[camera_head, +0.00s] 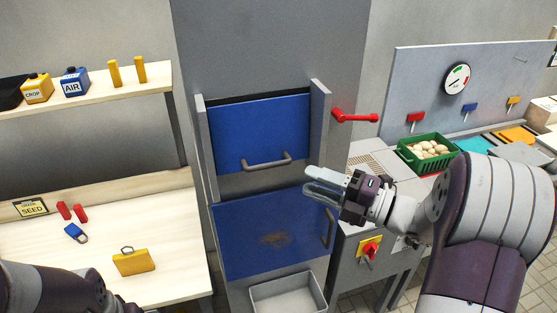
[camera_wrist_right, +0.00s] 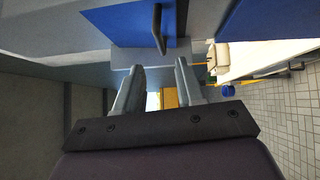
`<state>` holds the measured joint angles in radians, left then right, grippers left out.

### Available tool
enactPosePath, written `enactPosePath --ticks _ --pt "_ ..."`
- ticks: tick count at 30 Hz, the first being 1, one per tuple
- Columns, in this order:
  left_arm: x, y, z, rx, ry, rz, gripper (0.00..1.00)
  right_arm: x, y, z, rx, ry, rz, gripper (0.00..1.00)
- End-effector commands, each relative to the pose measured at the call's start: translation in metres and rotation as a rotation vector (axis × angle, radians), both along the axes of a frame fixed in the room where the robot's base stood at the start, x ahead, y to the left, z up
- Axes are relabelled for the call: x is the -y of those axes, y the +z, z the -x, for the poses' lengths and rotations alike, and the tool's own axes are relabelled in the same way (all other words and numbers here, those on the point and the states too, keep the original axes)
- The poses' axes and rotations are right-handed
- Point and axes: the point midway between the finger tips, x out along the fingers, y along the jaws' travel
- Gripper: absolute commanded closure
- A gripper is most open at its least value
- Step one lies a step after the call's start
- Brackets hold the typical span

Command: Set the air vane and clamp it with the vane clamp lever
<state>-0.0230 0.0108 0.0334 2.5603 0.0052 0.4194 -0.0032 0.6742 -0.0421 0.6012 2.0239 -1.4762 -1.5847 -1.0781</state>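The upper blue panel (camera_head: 258,135), likely the air vane, sits tilted between grey side cheeks and has a grey bar handle (camera_head: 267,161). A red lever (camera_head: 352,117), likely the vane clamp lever, sticks out rightward beside the right cheek. My right gripper (camera_head: 308,182) is in front of the cabinet, right of the bar handle and below the red lever. In the right wrist view its fingers (camera_wrist_right: 158,75) are apart with nothing between them. A blue panel (camera_wrist_right: 210,15) with a dark handle (camera_wrist_right: 158,30) shows above them. My left arm shows at bottom left; its gripper is out of view.
A lower blue door (camera_head: 250,225) with an upright handle is below, over a grey bin (camera_head: 288,295). A red knob (camera_head: 369,250) is at right. A green crate (camera_head: 405,150) holds potatoes.

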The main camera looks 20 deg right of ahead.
Motion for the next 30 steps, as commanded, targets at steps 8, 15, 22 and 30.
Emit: enactPosePath --ticks 8,15,22,30 --pt "0.0 0.035 0.0 0.001 0.0 0.0 0.34 -0.05 0.009 -0.044 -0.005 0.004 -0.002 0.62" --pt "0.0 0.04 0.0 0.0 0.0 0.0 0.34 -0.063 0.006 -0.059 -0.004 -0.002 -0.001 0.62" --pt "0.0 0.04 0.0 0.0 0.0 0.0 0.34 -0.064 0.005 -0.06 -0.004 -0.003 -0.001 0.62" --pt "0.0 0.04 0.0 0.0 0.0 0.0 0.34 -0.064 0.005 -0.059 -0.004 -0.002 -0.001 1.0"
